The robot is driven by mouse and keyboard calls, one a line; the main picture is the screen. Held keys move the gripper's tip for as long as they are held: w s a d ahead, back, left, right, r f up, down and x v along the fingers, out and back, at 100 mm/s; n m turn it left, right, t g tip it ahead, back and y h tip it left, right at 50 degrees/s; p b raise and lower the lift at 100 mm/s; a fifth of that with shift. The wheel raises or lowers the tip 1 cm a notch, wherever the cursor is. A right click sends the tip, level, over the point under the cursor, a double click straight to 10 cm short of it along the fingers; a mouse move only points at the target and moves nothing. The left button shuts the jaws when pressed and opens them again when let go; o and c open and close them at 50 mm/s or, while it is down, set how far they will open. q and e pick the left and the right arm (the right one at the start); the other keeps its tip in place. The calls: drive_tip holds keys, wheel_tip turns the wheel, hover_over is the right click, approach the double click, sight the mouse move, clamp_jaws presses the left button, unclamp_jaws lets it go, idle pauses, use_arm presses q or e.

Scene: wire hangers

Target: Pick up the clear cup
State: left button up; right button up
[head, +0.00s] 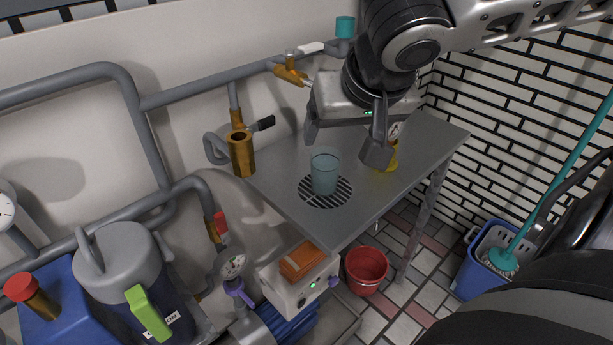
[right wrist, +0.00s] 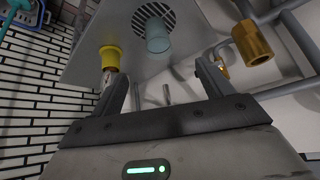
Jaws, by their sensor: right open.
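The clear cup (head: 325,172) is a bluish see-through tumbler. It stands upright over a round dark drain grate (head: 340,198) on the grey metal table. In the right wrist view the cup (right wrist: 157,38) shows beyond the fingers, apart from them. My right gripper (head: 343,148) is open and empty, above and behind the cup in the head view. In the right wrist view its two fingers (right wrist: 160,85) are spread wide with nothing between them. My left gripper is not in view.
A yellow object (head: 392,160) stands on the table, partly hidden by my right finger. A brass cylinder (head: 242,155) is left of the table. Pipes (head: 225,88) run along the wall behind. A red bucket (head: 366,268) sits on the floor below. The table's front left is clear.

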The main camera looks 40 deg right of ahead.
sight(327, 165)
drive_tip(key=shift+m+h, duration=0.3)
drive_tip(key=b+x, duration=0.4)
drive_tip(key=x, duration=1.1)
drive_tip(key=shift+a, duration=0.15)
drive_tip(key=shift+w+f, duration=0.2)
drive_tip(key=shift+f, duration=0.05)
drive_tip(key=c, duration=1.1)
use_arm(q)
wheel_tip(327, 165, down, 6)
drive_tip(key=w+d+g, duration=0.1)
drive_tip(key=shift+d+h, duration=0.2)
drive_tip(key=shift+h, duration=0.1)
use_arm(e)
drive_tip(key=shift+c, duration=0.6)
drive_tip(key=shift+s+r, duration=0.1)
drive_tip(key=shift+r, duration=0.1)
